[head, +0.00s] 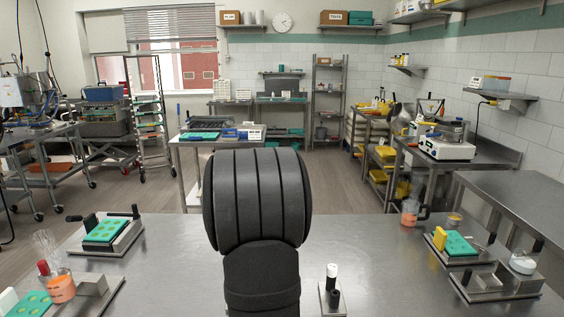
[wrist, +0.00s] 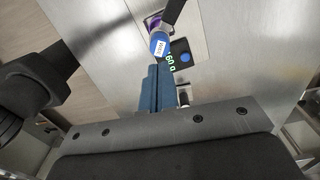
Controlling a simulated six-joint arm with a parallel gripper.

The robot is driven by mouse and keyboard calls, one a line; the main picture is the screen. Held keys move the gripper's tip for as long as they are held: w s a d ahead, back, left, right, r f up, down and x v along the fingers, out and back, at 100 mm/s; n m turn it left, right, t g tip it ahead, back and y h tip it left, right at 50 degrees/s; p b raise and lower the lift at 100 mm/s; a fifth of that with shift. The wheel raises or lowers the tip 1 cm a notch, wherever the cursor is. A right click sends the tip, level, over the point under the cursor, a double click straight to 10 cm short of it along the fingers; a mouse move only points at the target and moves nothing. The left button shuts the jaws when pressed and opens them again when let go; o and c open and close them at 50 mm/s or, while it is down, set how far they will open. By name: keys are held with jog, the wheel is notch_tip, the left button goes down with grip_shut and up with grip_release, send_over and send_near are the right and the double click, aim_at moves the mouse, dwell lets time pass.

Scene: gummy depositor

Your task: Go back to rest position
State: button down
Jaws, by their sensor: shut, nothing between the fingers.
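My gripper (wrist: 158,72) shows in the wrist view as two blue fingers pressed together, with nothing between them. Just beyond the fingertips is a blue round-ended object (wrist: 160,46) with a white label and a purple band. I cannot tell from this view whether the fingertips touch it. A scale-like plate (wrist: 190,38) lies behind it, with green digits and a blue button. In the head view my black arm rises in the middle and hides the table behind it. My gripper is not visible there.
The steel table (head: 200,290) holds a teal mould on a stand (head: 105,231) and an orange beaker (head: 62,287) at left. At right are another teal mould (head: 459,244), an orange jug (head: 409,214) and a white-filled bowl (head: 523,263). A small black-and-white device (head: 331,288) stands beside my arm.

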jog(key=shift+f, duration=0.15)
jog(key=shift+f, duration=2.6)
jog(key=c, duration=2)
grip_release()
jog(key=o, duration=1.1)
notch_tip(320, 180, up, 5)
jog(key=w+a, duration=0.2)
jog(key=shift+w+r, duration=0.2)
jog(key=shift+w, duration=0.15)
jog(key=o, duration=0.9)
jog(key=w+a+r, duration=0.1)
jog(key=a+r, duration=0.2)
jog(key=r, duration=0.6)
jog(key=shift+w+a, duration=0.2)
jog(key=shift+w, duration=0.15)
notch_tip(320, 180, down, 10)
jog(key=shift+r, duration=0.2)
jog(key=shift+r, duration=0.1)
